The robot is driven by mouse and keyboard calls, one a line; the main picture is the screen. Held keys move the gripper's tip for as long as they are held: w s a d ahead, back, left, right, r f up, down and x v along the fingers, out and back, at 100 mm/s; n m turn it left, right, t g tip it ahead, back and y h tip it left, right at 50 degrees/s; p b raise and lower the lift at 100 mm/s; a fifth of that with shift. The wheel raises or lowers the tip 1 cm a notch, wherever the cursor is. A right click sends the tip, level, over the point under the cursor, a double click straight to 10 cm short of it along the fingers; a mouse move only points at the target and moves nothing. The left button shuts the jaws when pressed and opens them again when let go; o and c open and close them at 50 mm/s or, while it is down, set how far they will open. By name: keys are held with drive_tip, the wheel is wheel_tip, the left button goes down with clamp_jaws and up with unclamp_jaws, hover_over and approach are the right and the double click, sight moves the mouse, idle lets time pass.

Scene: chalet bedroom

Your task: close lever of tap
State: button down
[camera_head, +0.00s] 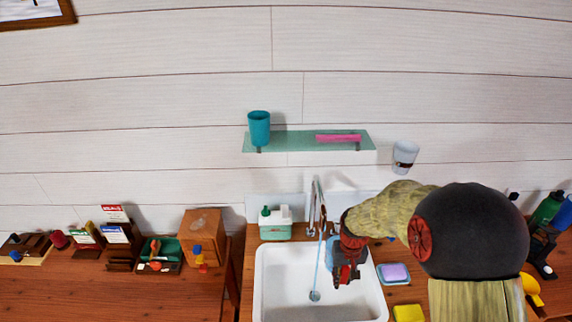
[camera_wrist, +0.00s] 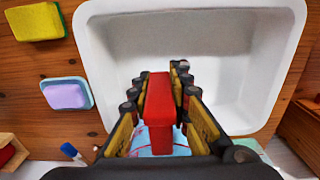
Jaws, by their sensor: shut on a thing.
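The chrome tap (camera_head: 317,205) stands at the back edge of the white sink (camera_head: 262,290). A thin stream of water (camera_head: 319,265) runs from it to the drain. I cannot make out the tap's lever. My gripper (camera_head: 345,280) hangs over the sink, right of the stream and apart from it. In the wrist view my gripper (camera_wrist: 160,75) is shut on a red block-like object (camera_wrist: 160,95), which lies between the dark, yellow-padded fingers. The tap cannot be made out in the wrist view.
A soap dish (camera_head: 394,281) and a yellow sponge (camera_head: 408,313) lie right of the sink. A soap dispenser (camera_head: 275,228) stands behind it. A glass shelf (camera_head: 290,142) with a teal cup (camera_head: 259,127) is above. A wooden box (camera_head: 203,235) stands at left.

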drive_tip(key=w+f+b, duration=0.3)
drive_tip(key=f+b, duration=0.1)
drive_tip(key=f, duration=0.3)
drive_tip(key=shift+w+a, duration=0.3)
drive_tip(key=shift+a, duration=0.15)
